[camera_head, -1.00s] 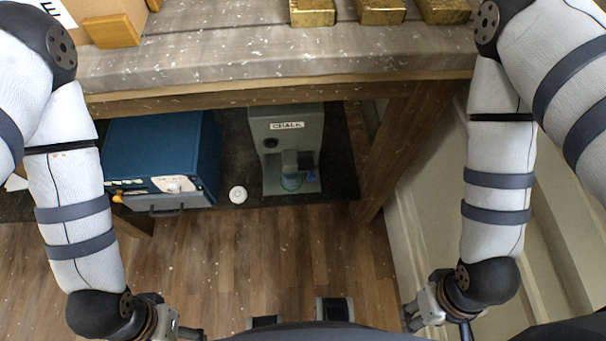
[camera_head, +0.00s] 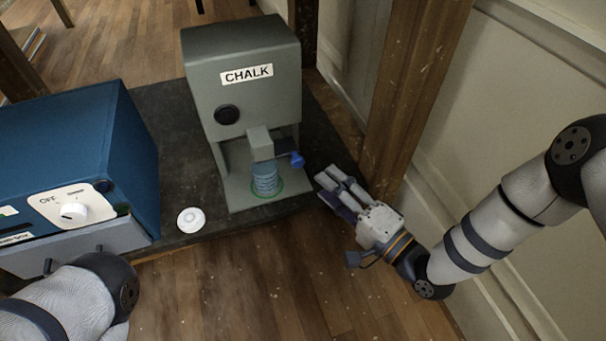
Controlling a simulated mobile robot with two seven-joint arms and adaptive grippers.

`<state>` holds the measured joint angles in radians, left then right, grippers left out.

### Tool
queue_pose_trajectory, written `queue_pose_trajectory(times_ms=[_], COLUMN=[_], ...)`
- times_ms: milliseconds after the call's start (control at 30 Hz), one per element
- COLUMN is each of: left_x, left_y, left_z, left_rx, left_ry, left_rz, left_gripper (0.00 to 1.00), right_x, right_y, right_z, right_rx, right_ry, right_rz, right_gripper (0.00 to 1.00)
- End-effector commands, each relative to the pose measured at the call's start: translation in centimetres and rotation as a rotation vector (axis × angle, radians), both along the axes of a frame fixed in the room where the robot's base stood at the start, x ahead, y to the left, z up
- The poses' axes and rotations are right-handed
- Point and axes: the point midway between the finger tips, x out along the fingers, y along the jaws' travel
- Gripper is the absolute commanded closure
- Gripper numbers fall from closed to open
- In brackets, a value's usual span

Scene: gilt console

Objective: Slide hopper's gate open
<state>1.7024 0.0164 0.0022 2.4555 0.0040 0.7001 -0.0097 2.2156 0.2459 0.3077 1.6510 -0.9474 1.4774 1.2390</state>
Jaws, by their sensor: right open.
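The grey hopper (camera_head: 245,62) labelled CHALK stands on a dark low shelf. A dark round knob (camera_head: 227,115) is on its front. Below it is a spout (camera_head: 259,139) with a dark gate bar ending in a blue knob (camera_head: 297,160) on the right. A clear bluish cup (camera_head: 265,180) stands under the spout on a green ring. My right gripper (camera_head: 331,184) is open, just right of and slightly below the blue knob, apart from it. My left arm shows at the bottom left; its gripper is out of view.
A blue box (camera_head: 70,140) with a dial (camera_head: 74,212) stands left of the hopper. A small white round object (camera_head: 190,220) lies on the dark shelf (camera_head: 185,160) between them. A wooden post (camera_head: 408,100) and a pale wall stand close on the right. The wooden floor in front is clear.

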Motion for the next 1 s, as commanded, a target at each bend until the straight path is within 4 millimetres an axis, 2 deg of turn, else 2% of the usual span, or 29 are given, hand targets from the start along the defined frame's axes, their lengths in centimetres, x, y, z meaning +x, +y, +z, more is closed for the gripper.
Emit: queue_pose_trajectory(times_ms=[200,333,500,733,767,933,1000], left_x=[-0.7,-0.9,-0.8,-0.8,-0.8,-0.8,-0.8], left_y=[0.1,0.1,0.0,0.0,0.0,0.0,0.0], left_z=[-1.4,-1.9,-2.3,-2.2,-2.2,-2.2,-2.2], left_rx=[-0.001,-0.002,-0.004,-0.004,-0.004,-0.004,-0.004], left_ry=[0.038,0.048,0.050,0.049,0.049,0.049,0.048], left_rz=[-0.003,-0.005,-0.006,-0.006,-0.006,-0.006,-0.006], left_gripper=[0.32,0.32,0.32,0.32,0.32,0.32,0.32], right_x=[4.2,6.1,7.2,7.3,7.3,7.2,7.2], right_y=[3.8,5.4,6.3,6.3,6.3,6.3,6.3], right_z=[-0.5,-0.4,-0.2,-0.1,-0.1,-0.1,-0.1], right_rx=[-0.003,-0.003,-0.005,-0.005,-0.005,-0.005,-0.005], right_ry=[0.002,0.004,0.005,0.005,0.005,0.005,0.005], right_rz=[0.003,0.002,0.001,0.001,0.001,0.001,0.001], right_gripper=[0.58,0.58,0.58,0.58,0.62,1.00,1.00])
